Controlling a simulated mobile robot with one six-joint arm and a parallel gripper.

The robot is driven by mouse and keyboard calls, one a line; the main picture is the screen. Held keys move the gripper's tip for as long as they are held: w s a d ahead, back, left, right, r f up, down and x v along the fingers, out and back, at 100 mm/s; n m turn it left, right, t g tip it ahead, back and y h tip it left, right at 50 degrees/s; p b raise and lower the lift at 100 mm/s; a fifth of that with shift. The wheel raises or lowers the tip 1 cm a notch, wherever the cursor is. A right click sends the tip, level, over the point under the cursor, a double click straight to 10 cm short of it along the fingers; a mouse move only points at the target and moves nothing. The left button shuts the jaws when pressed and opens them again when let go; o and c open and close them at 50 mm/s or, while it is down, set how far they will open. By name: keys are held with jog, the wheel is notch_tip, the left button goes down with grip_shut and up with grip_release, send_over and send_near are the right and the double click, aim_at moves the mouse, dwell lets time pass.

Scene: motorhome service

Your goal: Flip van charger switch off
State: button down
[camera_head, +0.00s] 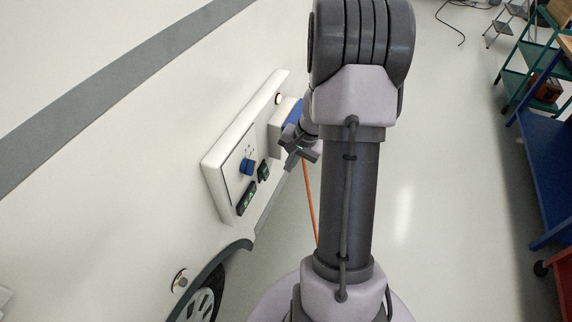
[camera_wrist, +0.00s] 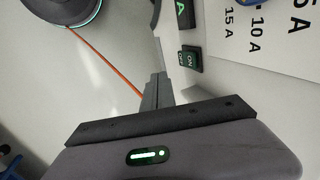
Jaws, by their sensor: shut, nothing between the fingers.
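The charger panel (camera_head: 228,160) is a white box on the van's side. Its switch (camera_head: 264,171) is a small dark rocker with green on it. In the wrist view the switch (camera_wrist: 190,58) shows the word ON and stands out from the white panel face. My gripper (camera_head: 290,150) is beside the panel, just to the right of the switch in the head view. In the wrist view my gripper (camera_wrist: 157,80) is shut and empty, its fingertips a short way below and left of the switch, seemingly apart from it. I cannot tell which way the rocker is tilted.
The panel also has a blue knob (camera_head: 247,167), a dark display (camera_head: 246,198) and a blue-capped socket (camera_head: 293,114) close to my wrist. An orange cable (camera_head: 309,200) hangs below. A shelf cart (camera_head: 545,130) stands far right; the floor between is clear.

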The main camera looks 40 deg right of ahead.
aim_at(265, 172)
jog(key=w+a+f+b, duration=0.2)
jog(key=w+f, duration=0.3)
jog(key=f, duration=0.2)
jog(key=shift+w, duration=0.25)
jog(key=shift+w+a+f+b, duration=0.15)
jog(key=shift+w+f+b, duration=0.1)
jog(key=shift+b, duration=0.45)
jog(key=shift+r, duration=0.1)
